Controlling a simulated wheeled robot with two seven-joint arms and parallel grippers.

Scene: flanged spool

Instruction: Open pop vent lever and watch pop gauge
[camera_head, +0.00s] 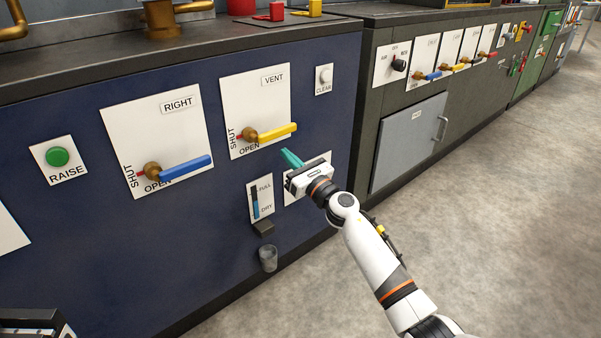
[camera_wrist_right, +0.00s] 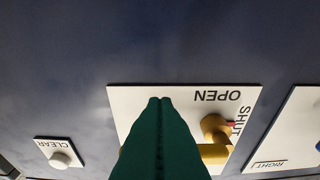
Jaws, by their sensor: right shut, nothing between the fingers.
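The vent lever (camera_head: 277,133) is a yellow handle on a brass pivot, on a white plate marked VENT. It points right, and a small red pointer on the pivot's other side faces SHUT. My right gripper (camera_head: 291,157) has teal fingers, shut and empty, just below and right of the lever, apart from it. In the right wrist view the fingers (camera_wrist_right: 160,102) stand in front of the plate, with the pivot (camera_wrist_right: 215,128) beside them. A FULL/DRY gauge (camera_head: 255,202) with a blue column sits below; whether it is the pop gauge I cannot tell.
My right gripper partly covers another white plate (camera_head: 322,160). A blue lever (camera_head: 185,168) marked RIGHT and a green RAISE button (camera_head: 58,156) are to the left. A CLEAR knob (camera_head: 323,75) is at upper right. The right-hand floor is free.

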